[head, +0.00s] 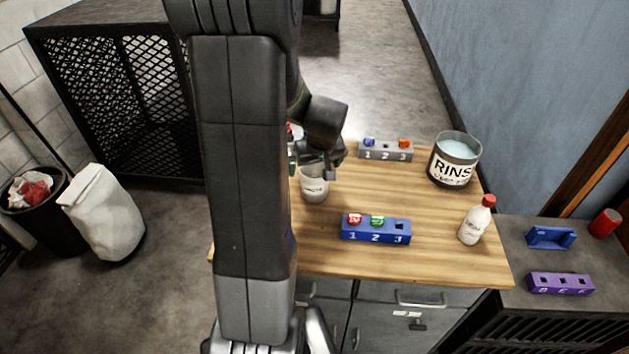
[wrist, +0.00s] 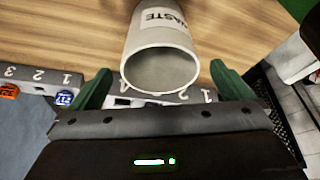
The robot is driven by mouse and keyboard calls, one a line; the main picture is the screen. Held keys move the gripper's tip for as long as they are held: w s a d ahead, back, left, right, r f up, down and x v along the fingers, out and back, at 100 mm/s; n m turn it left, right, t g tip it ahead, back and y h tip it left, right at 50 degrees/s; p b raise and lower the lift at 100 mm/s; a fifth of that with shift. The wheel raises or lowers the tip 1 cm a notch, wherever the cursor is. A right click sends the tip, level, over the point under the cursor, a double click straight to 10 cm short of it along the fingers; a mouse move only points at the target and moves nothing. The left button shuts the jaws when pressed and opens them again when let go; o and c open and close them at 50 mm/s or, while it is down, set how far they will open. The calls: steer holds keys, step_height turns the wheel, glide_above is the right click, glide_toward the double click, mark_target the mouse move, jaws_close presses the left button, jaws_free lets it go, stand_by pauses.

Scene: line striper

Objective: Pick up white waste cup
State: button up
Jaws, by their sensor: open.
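The white waste cup (head: 314,188) stands upright on the wooden table, just right of my arm in the head view. In the wrist view the cup (wrist: 155,38) shows its WASTE label and open rim, and it looks empty. My gripper (head: 325,168) is at the cup's upper part, partly covering it in the head view. In the wrist view its two green fingers (wrist: 163,88) are open, one to each side of the cup's mouth, with gaps visible. Contact with the cup cannot be seen.
A blue numbered rack (head: 376,236) stands in front and a grey rack (head: 372,152) behind. A RINSE tub (head: 452,168) and a red-capped bottle (head: 474,222) are to the right. Another grey numbered rack (wrist: 180,97) shows by the cup's rim in the wrist view.

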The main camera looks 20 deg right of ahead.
steer(key=shift+x, duration=1.15)
steer(key=shift+c, duration=0.2)
steer(key=c, duration=1.3)
